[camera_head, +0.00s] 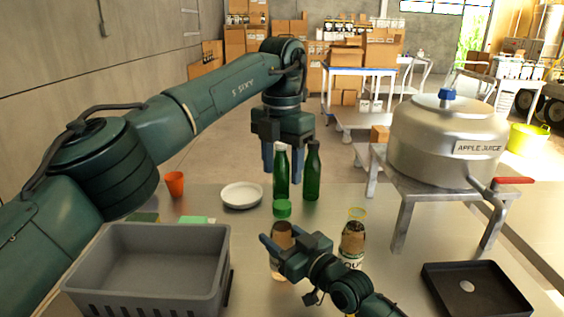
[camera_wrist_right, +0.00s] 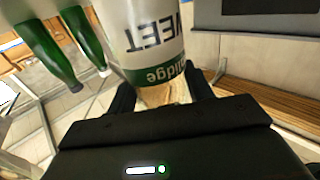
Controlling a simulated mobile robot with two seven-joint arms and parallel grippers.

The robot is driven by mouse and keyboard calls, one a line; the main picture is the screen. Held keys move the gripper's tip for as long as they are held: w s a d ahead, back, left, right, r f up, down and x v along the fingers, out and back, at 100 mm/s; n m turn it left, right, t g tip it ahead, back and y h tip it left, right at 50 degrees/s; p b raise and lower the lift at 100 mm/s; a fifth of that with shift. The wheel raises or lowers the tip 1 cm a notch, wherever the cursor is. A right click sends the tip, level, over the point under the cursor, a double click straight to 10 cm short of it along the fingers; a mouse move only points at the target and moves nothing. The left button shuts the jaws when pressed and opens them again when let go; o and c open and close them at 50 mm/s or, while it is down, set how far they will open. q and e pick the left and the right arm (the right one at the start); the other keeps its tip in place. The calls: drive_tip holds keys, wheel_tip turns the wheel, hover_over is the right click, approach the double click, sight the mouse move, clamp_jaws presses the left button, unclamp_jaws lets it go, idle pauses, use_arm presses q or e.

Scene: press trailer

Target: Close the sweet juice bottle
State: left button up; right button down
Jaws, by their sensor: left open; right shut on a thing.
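The sweet juice bottle (camera_head: 281,235) stands at the front middle of the table, brown inside, with a green cap (camera_head: 282,208) at its top. I cannot tell whether the cap is seated. My right gripper (camera_head: 277,247) is shut on this bottle. In the right wrist view the bottle (camera_wrist_right: 148,35) appears upside down, its label partly reading "WEET", between the two dark fingers (camera_wrist_right: 160,95). My left gripper (camera_head: 281,160) is open, pointing down farther back. Its fingers overlap the neck of a dark green bottle in the picture; contact cannot be told.
Two dark green bottles (camera_head: 312,172) stand behind the sweet juice bottle. A yellow-rimmed bottle (camera_head: 353,237) is close on its right. A grey crate (camera_head: 150,287), white plate (camera_head: 242,196), orange cup (camera_head: 174,184), black tray (camera_head: 478,288) and apple juice tank (camera_head: 440,130) surround them.

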sight(282, 204)
use_arm(q)
drive_tip(key=n, duration=0.3)
drive_tip(key=shift+r, duration=0.2)
drive_tip(key=shift+f, duration=4.05)
drive_tip(key=c, duration=1)
drive_tip(key=o, duration=1.2)
drive_tip(key=shift+r, duration=0.1)
